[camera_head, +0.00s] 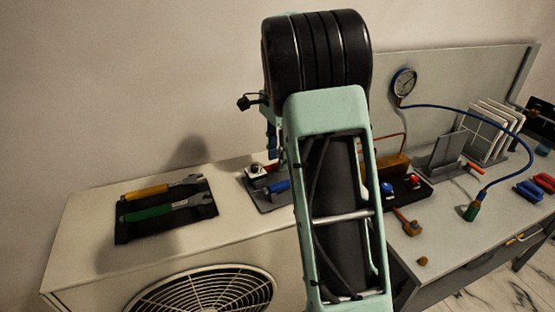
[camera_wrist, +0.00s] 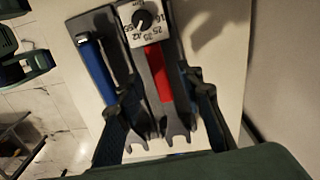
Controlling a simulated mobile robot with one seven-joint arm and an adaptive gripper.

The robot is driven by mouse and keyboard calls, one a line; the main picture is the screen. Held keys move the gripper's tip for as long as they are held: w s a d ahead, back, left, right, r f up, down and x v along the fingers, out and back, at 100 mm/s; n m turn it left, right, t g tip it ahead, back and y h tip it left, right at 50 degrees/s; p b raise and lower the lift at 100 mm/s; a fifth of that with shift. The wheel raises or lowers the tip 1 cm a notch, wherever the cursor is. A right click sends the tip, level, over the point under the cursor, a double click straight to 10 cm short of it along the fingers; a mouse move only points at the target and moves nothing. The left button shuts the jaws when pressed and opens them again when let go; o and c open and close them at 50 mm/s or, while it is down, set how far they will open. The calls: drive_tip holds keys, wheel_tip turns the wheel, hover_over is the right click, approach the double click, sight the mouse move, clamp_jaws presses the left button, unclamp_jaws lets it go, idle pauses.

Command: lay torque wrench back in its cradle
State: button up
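A dark grey tray-like holder (camera_wrist: 87,23) lies under my gripper (camera_wrist: 162,88) in the wrist view. On it are a blue-handled tool (camera_wrist: 97,70) at the left and a red-handled, fork-ended tool (camera_wrist: 157,70) in the middle. A white block with a black dial and numbers (camera_wrist: 140,22) sits at the top. I cannot tell for sure which piece is the torque wrench. My gripper's fingers stand apart on either side of the red handle, with gaps beside it. In the head view the holder (camera_head: 268,205) is partly hidden by my arm.
A black mat (camera_head: 122,233) with yellow- and green-handled wrenches lies left on the pale fan unit (camera_head: 85,258). At right, a bench holds a gauge (camera_head: 403,82) with a blue hose, a rack of white panels (camera_head: 490,130) and several small tools.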

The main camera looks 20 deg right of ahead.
wheel_tip(320, 180, up, 11)
idle(0.3)
drive_tip(key=shift+f, duration=0.1)
